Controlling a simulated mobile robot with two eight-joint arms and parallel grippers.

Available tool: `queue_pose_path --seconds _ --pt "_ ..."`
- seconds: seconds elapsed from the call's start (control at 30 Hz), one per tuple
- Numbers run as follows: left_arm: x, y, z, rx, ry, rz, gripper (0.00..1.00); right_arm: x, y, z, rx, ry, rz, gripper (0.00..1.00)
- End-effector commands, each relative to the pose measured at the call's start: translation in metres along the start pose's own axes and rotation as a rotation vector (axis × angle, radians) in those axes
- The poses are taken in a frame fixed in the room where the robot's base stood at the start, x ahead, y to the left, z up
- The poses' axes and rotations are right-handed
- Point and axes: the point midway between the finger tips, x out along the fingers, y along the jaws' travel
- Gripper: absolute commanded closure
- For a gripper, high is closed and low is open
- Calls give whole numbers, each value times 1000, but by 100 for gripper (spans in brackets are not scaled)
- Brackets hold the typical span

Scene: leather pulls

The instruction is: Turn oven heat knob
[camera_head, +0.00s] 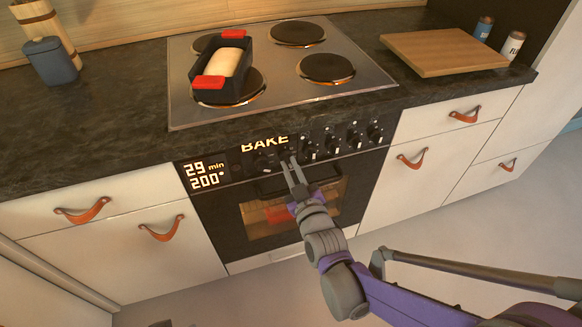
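The oven (233,215) has a black front panel with a row of dark knobs. Visible ones include a knob (309,149) just right of my gripper and another knob (376,131) at the right end. The lit display (204,176) reads "29 min 200°", and the lit word "BAKE" (264,143) is above the panel's left part. My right gripper (289,161) reaches up to the panel below "BAKE", with its two narrow fingers at the left knobs. The fingers cover part of that area, so I cannot tell whether they grip a knob. My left gripper is not in view.
A hob (282,87) above the oven holds a black pan (246,62) with a pale loaf (223,63). A wooden board (441,53) lies at the right. White drawers with leather pulls flank the oven.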

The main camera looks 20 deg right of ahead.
Motion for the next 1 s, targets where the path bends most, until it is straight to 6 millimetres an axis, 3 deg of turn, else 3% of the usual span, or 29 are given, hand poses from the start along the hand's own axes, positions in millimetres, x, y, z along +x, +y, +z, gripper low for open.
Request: queue_pose_path --seconds 0.3,0.67,0.97,1.0 --pt "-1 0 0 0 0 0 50 0 0 0 14 0 0 100" --pt "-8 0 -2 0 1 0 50 0 1 0 274 0 0 100" --pt "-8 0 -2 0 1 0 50 0 0 0 286 -1 0 100" --pt "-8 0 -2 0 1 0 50 0 0 0 286 -1 0 78"
